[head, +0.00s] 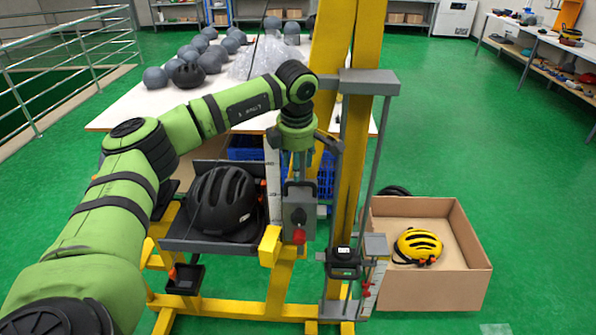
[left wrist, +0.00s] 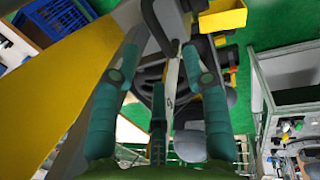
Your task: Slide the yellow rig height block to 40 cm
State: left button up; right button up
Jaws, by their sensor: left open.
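The yellow height block (head: 270,246) sits at the lower end of a white upright scale (head: 273,190), on the rig's front. Its yellow body also shows at the top of the left wrist view (left wrist: 222,16). The scale's printed numbers are too small to read surely. My left gripper (head: 300,172) points down, above the block and a little to its right, just over a grey box with a red knob (head: 299,214). Its fingers (left wrist: 160,75) are apart with no block between them. My right gripper is not in view.
A black helmet (head: 224,200) rests on a grey tray left of the scale. Yellow posts (head: 349,150) rise close behind the gripper. A cardboard box (head: 440,285) with a yellow helmet (head: 418,246) stands at right. Green floor is free beyond it.

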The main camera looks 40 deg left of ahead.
pick_arm(q)
jog(key=f, duration=0.1)
jog(key=f+p, duration=0.1)
jog(key=f, duration=0.1)
jog(key=shift+w+a+f, duration=0.2)
jog(key=shift+w+f, duration=0.1)
jog(key=shift+w, duration=0.05)
jog(key=shift+w+f, duration=0.1)
jog(key=shift+f, duration=0.4)
grip_shut()
notch_tip(320, 180, up, 8)
jog(key=p, duration=0.3)
jog(key=shift+r+p, duration=0.2)
jog(key=shift+p, duration=0.1)
jog(key=shift+w, duration=0.1)
grip_release()
jog(key=shift+f, duration=0.1)
